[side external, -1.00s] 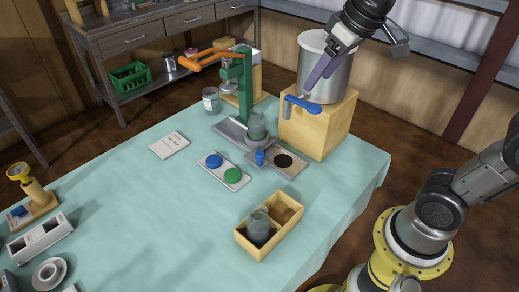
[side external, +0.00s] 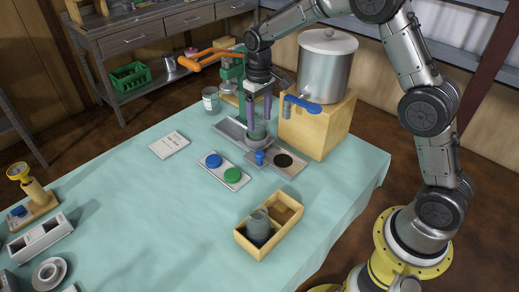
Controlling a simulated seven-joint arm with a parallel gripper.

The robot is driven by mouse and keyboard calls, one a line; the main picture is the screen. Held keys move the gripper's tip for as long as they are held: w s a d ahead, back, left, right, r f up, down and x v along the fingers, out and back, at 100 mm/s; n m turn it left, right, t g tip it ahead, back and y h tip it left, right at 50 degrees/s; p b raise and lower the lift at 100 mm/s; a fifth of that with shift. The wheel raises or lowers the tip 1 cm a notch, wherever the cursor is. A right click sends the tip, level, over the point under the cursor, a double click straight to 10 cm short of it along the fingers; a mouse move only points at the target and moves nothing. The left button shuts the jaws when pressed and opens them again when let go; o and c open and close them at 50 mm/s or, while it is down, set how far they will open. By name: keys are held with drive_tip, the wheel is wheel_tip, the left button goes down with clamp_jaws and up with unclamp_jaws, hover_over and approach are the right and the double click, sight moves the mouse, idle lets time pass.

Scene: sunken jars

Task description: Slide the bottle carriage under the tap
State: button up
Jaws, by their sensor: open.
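A metal pot stands on a wooden box, and the tap (side external: 303,104) with its blue handle juts from the front of the box. Below it lies a grey plate (side external: 290,170) with a dark round spot (side external: 284,160) and an upright blue knob (side external: 260,157); this looks like the bottle carriage, but I cannot be sure. A glass jar (side external: 257,136) stands left of the tap, on or beside a grey tray (side external: 229,129) by the green press. My gripper (side external: 259,119) is open, pointing down, with its fingers just above or around the jar; I cannot tell whether they touch it.
The green press with an orange lever (side external: 203,59) stands behind my gripper. A plate with blue and green discs (side external: 223,171) lies in front. A wooden box (side external: 268,248) holding a grey jar sits nearer.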

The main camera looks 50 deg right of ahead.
sight(259, 153)
wheel_tip(259, 153, down, 13)
drive_tip(key=shift+r, duration=0.2)
idle(0.3)
clamp_jaws()
idle(1.3)
